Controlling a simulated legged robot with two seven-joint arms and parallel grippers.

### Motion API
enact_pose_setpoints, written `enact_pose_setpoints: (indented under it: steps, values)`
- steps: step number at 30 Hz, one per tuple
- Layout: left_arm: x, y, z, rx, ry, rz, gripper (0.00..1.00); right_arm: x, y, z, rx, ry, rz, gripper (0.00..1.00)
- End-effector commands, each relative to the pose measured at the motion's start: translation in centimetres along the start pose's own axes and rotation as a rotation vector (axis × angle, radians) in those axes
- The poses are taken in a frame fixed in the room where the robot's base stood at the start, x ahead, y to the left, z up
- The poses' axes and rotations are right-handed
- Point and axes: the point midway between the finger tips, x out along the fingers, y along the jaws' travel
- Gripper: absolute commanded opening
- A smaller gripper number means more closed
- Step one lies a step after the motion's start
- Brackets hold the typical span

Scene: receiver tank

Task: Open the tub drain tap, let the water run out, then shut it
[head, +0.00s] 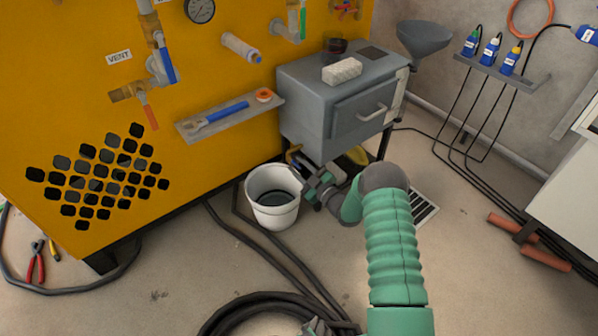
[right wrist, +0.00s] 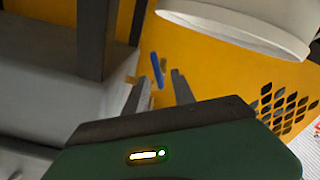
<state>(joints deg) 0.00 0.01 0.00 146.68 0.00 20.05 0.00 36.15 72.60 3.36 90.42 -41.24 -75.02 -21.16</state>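The grey tub (head: 310,102) is a box on legs against the yellow panel, with a white bucket (head: 272,212) on the floor below its left side. My right gripper (head: 318,182) is beside the bucket's right rim, below the tub. In the right wrist view my right gripper (right wrist: 162,88) is open and empty. A blue lever with brass parts, seemingly the drain tap (right wrist: 158,68), shows beyond and between the fingertips, apart from them. In the head view I cannot make out the tap clearly. A small part of my left gripper (head: 318,327) shows at the bottom edge.
The bucket also shows at the top of the right wrist view (right wrist: 240,25). A tub leg (right wrist: 95,35) stands left of the fingers there. Black hoses (head: 260,305) lie on the floor. A shelf (head: 232,120) juts from the yellow panel (head: 60,90).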

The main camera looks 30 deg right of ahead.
Motion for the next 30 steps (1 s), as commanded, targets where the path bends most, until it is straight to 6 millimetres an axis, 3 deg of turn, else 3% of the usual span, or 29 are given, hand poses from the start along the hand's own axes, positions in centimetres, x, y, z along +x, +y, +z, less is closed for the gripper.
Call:
enact_pose_setpoints:
  steps: [4,12,30]
  values:
    - [-0.09,0.0,-0.03,0.0,0.0,0.0,0.36,-0.02,0.03,-0.07,0.0,0.0,0.0,0.31]
    - [-0.09,0.0,-0.03,0.0,0.0,0.0,0.36,-0.05,0.0,-0.04,0.0,0.0,0.0,0.0]
    - [-0.59,0.0,-0.14,0.0,0.0,0.0,0.36,-0.08,-0.12,-0.12,-0.066,0.0,-0.003,0.0]
